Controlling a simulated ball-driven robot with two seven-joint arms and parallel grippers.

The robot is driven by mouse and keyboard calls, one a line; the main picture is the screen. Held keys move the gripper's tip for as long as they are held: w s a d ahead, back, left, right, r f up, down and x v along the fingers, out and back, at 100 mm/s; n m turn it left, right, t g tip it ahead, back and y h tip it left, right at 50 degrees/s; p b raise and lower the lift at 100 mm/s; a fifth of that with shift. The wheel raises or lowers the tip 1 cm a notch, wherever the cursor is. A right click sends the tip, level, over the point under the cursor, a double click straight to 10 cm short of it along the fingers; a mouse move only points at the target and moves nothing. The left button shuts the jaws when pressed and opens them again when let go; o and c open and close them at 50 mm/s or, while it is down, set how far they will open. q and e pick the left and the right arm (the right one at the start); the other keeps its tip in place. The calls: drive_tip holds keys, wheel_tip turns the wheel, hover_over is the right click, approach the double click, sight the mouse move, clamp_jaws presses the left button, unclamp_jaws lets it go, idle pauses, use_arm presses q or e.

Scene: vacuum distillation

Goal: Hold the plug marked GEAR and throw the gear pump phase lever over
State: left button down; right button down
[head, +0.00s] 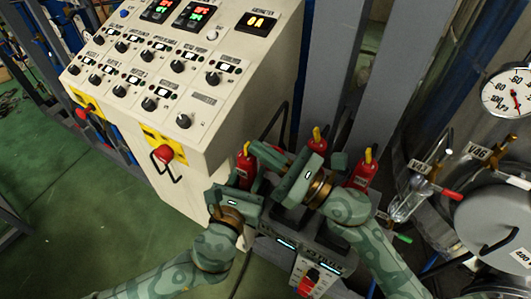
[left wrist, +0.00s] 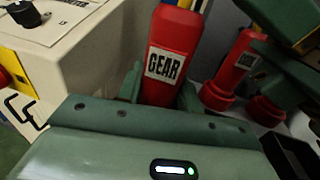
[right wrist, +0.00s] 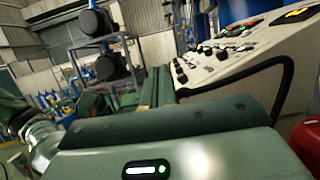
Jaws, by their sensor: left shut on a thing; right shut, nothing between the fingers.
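The red plug marked GEAR (left wrist: 168,62) stands between the fingers of my left gripper (left wrist: 160,92) in the left wrist view. In the head view this plug (head: 247,168) is red, beside the cabinet, with my left gripper (head: 238,188) shut around it. My right gripper (head: 272,158) is shut and empty, just right of the plug and above the plug station. A red-handled switch (head: 311,279) sits on a small pale plate at the station's front. A black bent handle (right wrist: 284,80) crosses the right wrist view. I cannot tell which part is the phase lever.
Two more red plugs (head: 317,141) (head: 362,174) stand close to my right gripper. The control cabinet (head: 190,75) is directly left of the plugs. Grey uprights (head: 376,75) rise behind. Glassware and a steel vessel (head: 495,222) stand at right. Green floor (head: 85,215) is free at left.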

drive_tip(key=shift+w+a+r, duration=0.3)
drive_tip(key=shift+a+r, duration=0.15)
drive_tip(key=shift+r, duration=0.1)
drive_tip(key=shift+w+a+r, duration=0.15)
drive_tip(key=shift+w+a, duration=0.05)
drive_tip(key=shift+a, duration=0.05)
idle(0.6)
drive_tip(key=s+d+r, duration=0.2)
drive_tip(key=s+d, duration=0.6)
drive_tip(key=d, duration=0.3)
drive_tip(key=shift+r, duration=0.2)
drive_tip(key=shift+d, duration=0.1)
use_arm(q)
drive_tip(key=c, duration=0.9)
unclamp_jaws()
drive_tip(key=shift+o, duration=0.2)
